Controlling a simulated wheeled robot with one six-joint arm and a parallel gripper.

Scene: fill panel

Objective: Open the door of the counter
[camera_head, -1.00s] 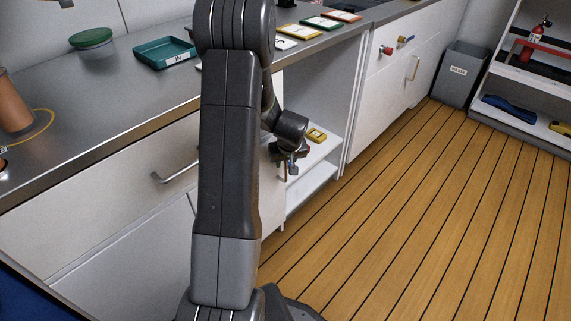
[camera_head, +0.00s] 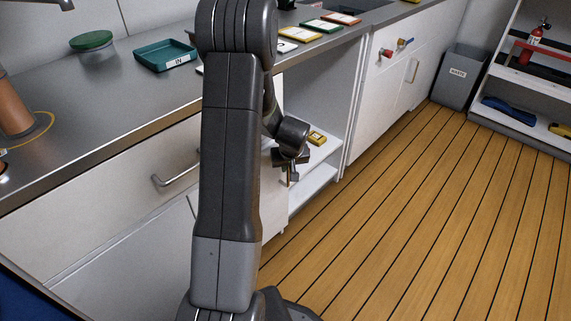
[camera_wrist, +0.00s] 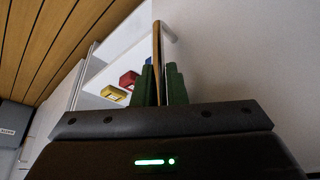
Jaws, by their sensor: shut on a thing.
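The white door of the counter (camera_head: 273,205) stands open, partly hidden behind my arm in the head view. In the wrist view the door (camera_wrist: 240,60) fills the right side. A thin tan upright handle (camera_wrist: 156,50) stands off its face, with a pale mount at the top. My gripper (camera_head: 291,175) is at the door in the head view. In the wrist view the green fingers of my gripper (camera_wrist: 160,85) are shut on the handle, one on each side. The counter (camera_head: 110,115) has an open compartment with white shelves (camera_head: 312,185).
A yellow item (camera_head: 317,138) lies on the shelf; in the wrist view a red box (camera_wrist: 129,79) and a yellow one (camera_wrist: 113,93) show there. A drawer handle (camera_head: 176,170) sticks out at left. The wood floor (camera_head: 420,200) is clear. A grey bin (camera_head: 463,75) stands far back.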

